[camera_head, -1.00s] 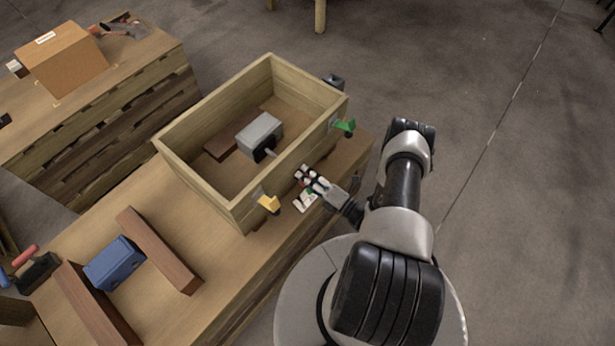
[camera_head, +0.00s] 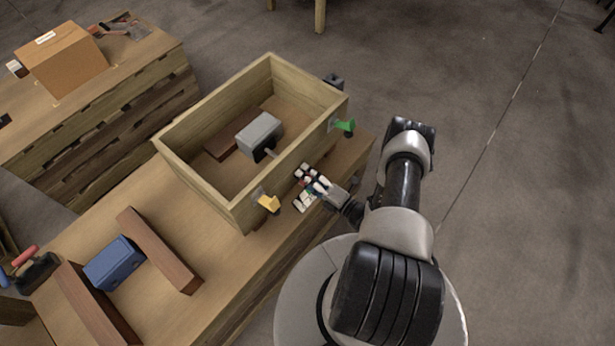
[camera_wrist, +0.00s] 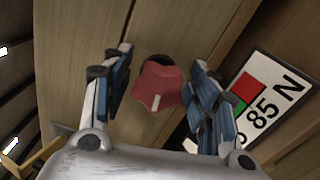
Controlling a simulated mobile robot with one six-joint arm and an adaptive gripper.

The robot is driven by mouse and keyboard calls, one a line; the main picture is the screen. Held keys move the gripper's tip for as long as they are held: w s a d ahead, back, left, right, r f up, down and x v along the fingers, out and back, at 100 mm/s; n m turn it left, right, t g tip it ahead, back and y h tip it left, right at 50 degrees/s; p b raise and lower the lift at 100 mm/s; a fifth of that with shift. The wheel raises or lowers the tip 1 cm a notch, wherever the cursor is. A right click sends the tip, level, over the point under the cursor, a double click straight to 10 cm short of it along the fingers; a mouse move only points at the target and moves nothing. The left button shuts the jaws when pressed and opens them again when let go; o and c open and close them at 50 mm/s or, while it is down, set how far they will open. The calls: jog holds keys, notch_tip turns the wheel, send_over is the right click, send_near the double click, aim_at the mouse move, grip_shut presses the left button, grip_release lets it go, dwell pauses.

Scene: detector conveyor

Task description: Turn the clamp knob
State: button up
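The clamp knob (camera_wrist: 158,86) is red and lobed, with a white mark on its face pointing down in the wrist view. It sits on a wooden wall in front of a dark round base. My gripper (camera_wrist: 163,62) is open, with one blue-padded finger on each side of the knob. A gap shows between the left finger and the knob; the right finger is nearer, and I cannot tell if it touches. In the head view my gripper (camera_head: 308,180) is at the near long side of the wooden box, where the knob is too small to make out clearly.
The wooden box (camera_head: 195,187) holds a grey block (camera_head: 261,131). A yellow fitting (camera_head: 268,203) and a green fitting (camera_head: 346,126) flank my gripper. A label (camera_wrist: 262,106) is right of the knob. A blue block (camera_head: 114,263) lies between brown bars. Floor at right is clear.

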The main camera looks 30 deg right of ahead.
jog(key=shift+o, duration=0.2)
jog(key=v, duration=1.2)
dwell(0.9)
